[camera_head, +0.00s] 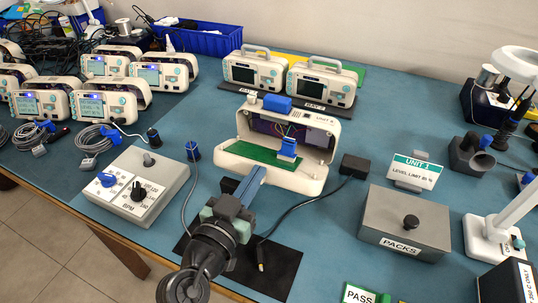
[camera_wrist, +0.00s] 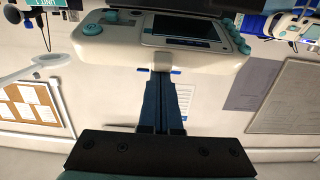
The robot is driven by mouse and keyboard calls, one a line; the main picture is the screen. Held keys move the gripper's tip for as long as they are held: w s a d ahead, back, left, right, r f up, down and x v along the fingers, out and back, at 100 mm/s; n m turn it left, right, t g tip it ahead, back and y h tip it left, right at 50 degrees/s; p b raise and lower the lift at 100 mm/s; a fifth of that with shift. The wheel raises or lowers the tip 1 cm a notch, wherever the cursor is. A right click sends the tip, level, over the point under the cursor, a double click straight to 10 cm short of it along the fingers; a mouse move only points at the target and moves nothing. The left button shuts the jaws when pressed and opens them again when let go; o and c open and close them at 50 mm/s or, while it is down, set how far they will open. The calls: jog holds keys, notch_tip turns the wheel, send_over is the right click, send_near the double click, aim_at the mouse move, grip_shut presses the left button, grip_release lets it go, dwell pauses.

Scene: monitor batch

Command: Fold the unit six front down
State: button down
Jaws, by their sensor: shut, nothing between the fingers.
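The open monitor unit (camera_head: 325,130) stands mid-bench, a cream shell with wiring inside. Its front (camera_head: 300,183) is tilted outward toward me, with a green board (camera_head: 262,156) on its inner side. A blue connector block stands on the board. In the upside-down wrist view, the outer face of the front (camera_wrist: 110,65) shows a dark screen and teal knobs. My gripper (camera_head: 260,170) is shut and empty, its blue fingers at the near side of the front. They also show in the wrist view (camera_wrist: 163,78). Whether they touch the front cannot be told. No unit number is visible on it.
A grey control box (camera_head: 135,188) stands left, and a PACKS box (camera_head: 405,222) and UNIT 1 sign (camera_head: 417,172) stand right. A black adapter (camera_head: 353,166) and its cable lie close to the unit. Two finished-looking monitors (camera_head: 322,86) stand behind; several more stand at left.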

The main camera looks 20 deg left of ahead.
jog(key=shift+t, duration=0.4)
jog(key=f+b, duration=0.1)
jog(key=b, duration=0.1)
jog(key=s+f+b, duration=0.1)
jog(key=f+b, duration=0.1)
jog(key=b, duration=0.1)
jog(key=s+f+b, duration=0.1)
jog(key=b, duration=0.2)
jog(key=shift+f, duration=0.15)
